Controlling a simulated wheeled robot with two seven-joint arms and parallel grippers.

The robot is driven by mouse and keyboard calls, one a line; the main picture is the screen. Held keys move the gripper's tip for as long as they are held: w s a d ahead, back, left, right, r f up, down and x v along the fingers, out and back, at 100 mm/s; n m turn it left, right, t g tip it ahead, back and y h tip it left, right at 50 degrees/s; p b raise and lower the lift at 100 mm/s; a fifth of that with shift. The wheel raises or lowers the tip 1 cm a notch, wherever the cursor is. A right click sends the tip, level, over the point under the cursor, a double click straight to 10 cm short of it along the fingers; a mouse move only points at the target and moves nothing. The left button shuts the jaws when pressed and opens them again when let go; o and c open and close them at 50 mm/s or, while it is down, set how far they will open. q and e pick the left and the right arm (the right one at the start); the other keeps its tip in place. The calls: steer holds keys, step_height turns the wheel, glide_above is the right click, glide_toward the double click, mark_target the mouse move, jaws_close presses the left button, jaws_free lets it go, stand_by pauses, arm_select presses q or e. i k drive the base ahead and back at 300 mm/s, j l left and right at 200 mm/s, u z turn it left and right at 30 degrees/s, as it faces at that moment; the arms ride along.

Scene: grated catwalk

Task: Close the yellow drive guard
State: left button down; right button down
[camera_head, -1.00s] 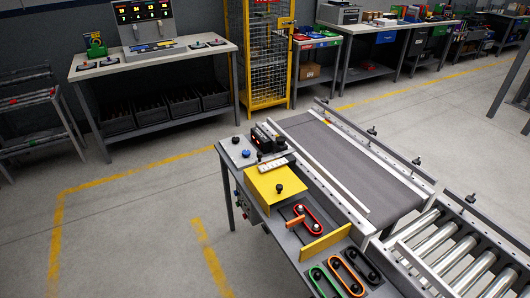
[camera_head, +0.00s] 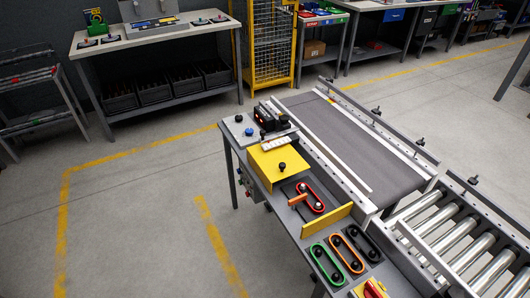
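The yellow drive guard (camera_head: 268,159) is a box-like cover with a black knob (camera_head: 282,167) on top, on the grey bench beside the conveyor. Just in front of it, a red belt (camera_head: 311,188) around pulleys lies uncovered, with a short orange piece (camera_head: 298,200) beside it. A yellow plate (camera_head: 327,219) stands on the near side of the red belt. The guard is beside the belt, not over it. Neither of my grippers is in view.
Green (camera_head: 321,262), orange (camera_head: 346,253) and black (camera_head: 362,241) belts lie at the bench's near end. A control box (camera_head: 268,119) stands at its far end. The conveyor (camera_head: 345,143) and rollers (camera_head: 455,237) are on the right. Floor on the left is clear.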

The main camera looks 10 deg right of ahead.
mark_target(273, 166)
steer(key=z, duration=0.4)
steer(key=i+j+z, duration=0.1)
steer(key=z, duration=0.3)
steer(key=j+z, duration=0.15)
steer(key=z, duration=0.25)
steer(key=i+j+z, duration=0.1)
steer(key=z, duration=0.3)
steer(key=j+z, duration=0.25)
steer(key=j, duration=0.35)
steer(key=i+j+z, duration=0.1)
steer(key=j+z, duration=0.15)
steer(key=j, duration=0.35)
steer(key=j+z, duration=0.25)
steer(key=j, duration=0.35)
steer(key=k+j+z, duration=0.15)
steer(key=j+z, duration=0.15)
steer(key=j, duration=0.3)
steer(key=k+j+z, duration=0.25)
steer(key=j, duration=0.35)
steer(key=i, duration=0.1)
